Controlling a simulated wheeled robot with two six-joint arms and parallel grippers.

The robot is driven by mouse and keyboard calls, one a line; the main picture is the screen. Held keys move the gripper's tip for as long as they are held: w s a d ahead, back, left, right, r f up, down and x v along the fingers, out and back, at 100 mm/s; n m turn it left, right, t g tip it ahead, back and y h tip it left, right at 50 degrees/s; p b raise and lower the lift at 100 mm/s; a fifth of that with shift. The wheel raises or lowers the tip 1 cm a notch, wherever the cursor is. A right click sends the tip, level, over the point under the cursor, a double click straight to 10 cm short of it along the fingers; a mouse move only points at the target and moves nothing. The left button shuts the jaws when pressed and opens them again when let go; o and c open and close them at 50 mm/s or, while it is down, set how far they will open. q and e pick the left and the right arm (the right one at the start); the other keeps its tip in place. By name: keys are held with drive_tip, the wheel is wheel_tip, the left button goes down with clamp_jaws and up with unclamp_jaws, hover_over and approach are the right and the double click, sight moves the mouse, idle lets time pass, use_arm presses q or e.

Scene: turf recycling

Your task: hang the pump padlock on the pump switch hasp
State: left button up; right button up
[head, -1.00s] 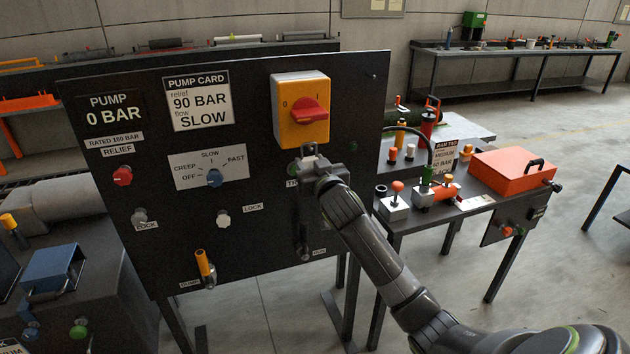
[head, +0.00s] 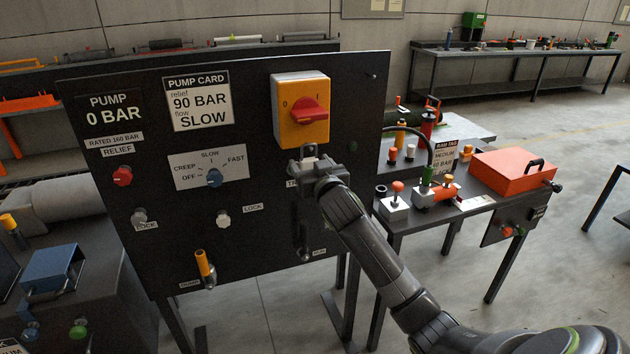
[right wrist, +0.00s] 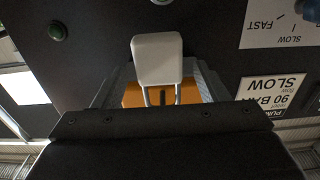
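The pump switch is a yellow box (head: 287,112) with a red knob (head: 309,112), high on the right of the black panel. My right gripper (head: 318,168) is just below that box, in front of the panel. It is shut on the pump padlock, whose pale grey body (right wrist: 157,58) and two shackle legs show between the fingers in the right wrist view. The shackle points toward the orange-yellow box (right wrist: 133,96) behind it. The hasp cannot be made out clearly; the gripper and padlock cover the area under the box. My left gripper is not in view.
The black panel (head: 255,255) carries a blue flow knob (head: 214,178), a red relief knob (head: 122,176) and a yellow-handled lever (head: 204,264). A bench with an orange-red box (head: 512,170) stands right of the panel. Open floor lies at the right.

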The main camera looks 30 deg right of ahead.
drive_tip(key=shift+s+a+f, duration=0.1)
drive_tip(key=shift+s, duration=0.45)
drive_tip(key=s+a+b, duration=0.3)
drive_tip(key=s, duration=1.3)
drive_tip(key=shift+b, duration=0.4)
